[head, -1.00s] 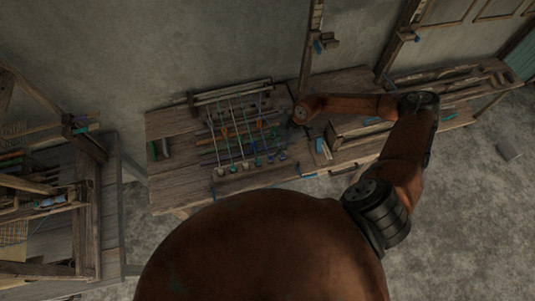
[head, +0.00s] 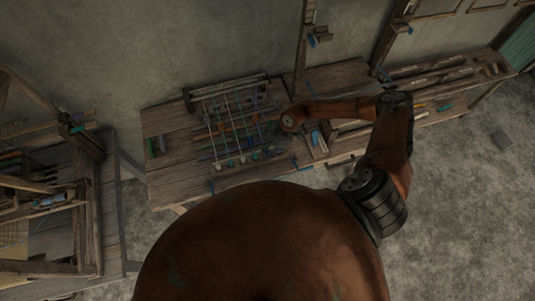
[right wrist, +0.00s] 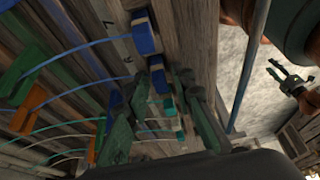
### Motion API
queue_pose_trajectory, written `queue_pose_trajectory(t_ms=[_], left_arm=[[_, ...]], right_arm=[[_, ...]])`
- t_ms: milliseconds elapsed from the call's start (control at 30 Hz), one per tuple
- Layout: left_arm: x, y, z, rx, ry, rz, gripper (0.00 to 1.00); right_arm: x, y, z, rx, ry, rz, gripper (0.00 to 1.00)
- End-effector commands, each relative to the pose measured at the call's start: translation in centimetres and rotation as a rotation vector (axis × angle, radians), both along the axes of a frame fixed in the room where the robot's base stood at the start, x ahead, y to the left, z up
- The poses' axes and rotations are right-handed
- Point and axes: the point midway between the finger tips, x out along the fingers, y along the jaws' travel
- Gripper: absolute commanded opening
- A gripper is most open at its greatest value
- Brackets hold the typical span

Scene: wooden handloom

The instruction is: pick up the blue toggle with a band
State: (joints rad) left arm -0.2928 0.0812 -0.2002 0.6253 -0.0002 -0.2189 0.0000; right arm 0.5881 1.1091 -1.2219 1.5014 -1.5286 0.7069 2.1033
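Blue toggles stand in a row on the wooden bench in the right wrist view. One blue toggle (right wrist: 145,34) is at the top, with a pale blue band running left from it. Another blue toggle (right wrist: 159,79) is just below it, and teal ones follow further down. My right gripper (right wrist: 157,88) is open, its two dark green fingers on either side of the row; I see nothing held. In the head view it is hidden in shadow beyond my right arm, at the banded rack (head: 236,120). My left gripper (right wrist: 285,78) shows small at the right wrist view's right, fingers apart.
Blue, green and orange pegs (right wrist: 38,95) fill the rack on the left, with bands crossing to the toggles. The bench (head: 165,185) has bare wood at its front left. A wooden loom frame (head: 90,220) stands to the left, and open floor (head: 470,220) lies to the right.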

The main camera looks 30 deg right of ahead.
Motion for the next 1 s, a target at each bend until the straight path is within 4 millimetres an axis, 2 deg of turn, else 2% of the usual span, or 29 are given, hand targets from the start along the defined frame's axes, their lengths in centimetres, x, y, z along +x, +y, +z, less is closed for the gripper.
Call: queue_pose_trajectory(t_ms=[133,300,667,767,900,1000], left_arm=[[-1.2,0.0,-0.1,0.001,0.015,0.003,0.4],[-1.7,0.0,-0.1,0.001,0.022,0.003,0.4],[-1.1,-0.1,-0.2,-0.001,0.014,0.003,0.4],[-0.9,-0.1,-0.3,-0.001,0.012,0.003,0.4],[-0.9,-0.1,-0.6,-0.002,0.011,0.003,0.4],[-0.9,-0.2,-0.5,-0.002,0.011,0.003,0.4]], right_arm=[[0.0,0.0,0.0,0.0,0.0,0.0,0.11],[0.0,0.0,0.0,0.0,0.0,0.0,0.0],[0.1,0.0,0.5,0.0,-0.001,0.0,0.0],[0.1,0.0,1.3,-0.001,-0.003,0.002,0.0],[0.1,-0.1,3.4,-0.001,-0.004,0.003,0.0],[-1.7,-0.8,5.2,-0.002,-0.002,0.002,0.0]])
